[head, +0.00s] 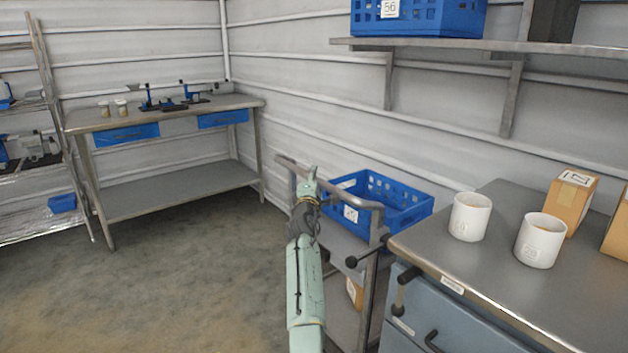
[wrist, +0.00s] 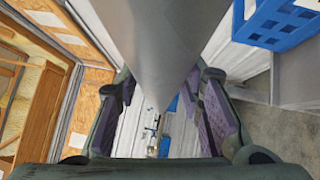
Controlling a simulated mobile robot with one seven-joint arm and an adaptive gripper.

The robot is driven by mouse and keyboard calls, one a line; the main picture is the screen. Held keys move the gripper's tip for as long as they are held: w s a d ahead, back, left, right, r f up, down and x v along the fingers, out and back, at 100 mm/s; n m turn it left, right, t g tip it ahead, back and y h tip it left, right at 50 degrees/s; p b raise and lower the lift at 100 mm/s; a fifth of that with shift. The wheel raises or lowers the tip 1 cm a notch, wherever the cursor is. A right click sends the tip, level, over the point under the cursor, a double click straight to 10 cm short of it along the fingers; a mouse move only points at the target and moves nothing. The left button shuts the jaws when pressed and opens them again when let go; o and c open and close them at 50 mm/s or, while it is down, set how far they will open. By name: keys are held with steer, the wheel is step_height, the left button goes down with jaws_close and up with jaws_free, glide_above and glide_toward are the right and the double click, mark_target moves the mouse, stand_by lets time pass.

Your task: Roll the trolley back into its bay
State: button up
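The trolley (head: 362,203) is a grey metal frame with a push rail at its near end and a lower deck. It stands along the right wall beside the counter, and a blue crate (head: 405,215) rests on its top. My gripper (head: 310,185) is at the trolley's rail in the head view, its fingers partly hidden. In the wrist view my gripper (wrist: 163,115) has its two fingers apart. A grey metal bar (wrist: 165,45) runs close in front of the camera towards the gap between them; I cannot tell whether it touches either pad. No bay marking is recognisable.
A grey counter (head: 480,262) with two white pots (head: 470,216) and cardboard boxes (head: 572,200) stands close on the trolley's right. A workbench (head: 170,112) stands at the back left. Floor (head: 170,270) to the left is clear.

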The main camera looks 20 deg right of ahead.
steer(key=shift+o, duration=0.3)
steer(key=shift+a+f, duration=0.1)
steer(key=shift+a, duration=0.05)
steer(key=v, duration=1.2)
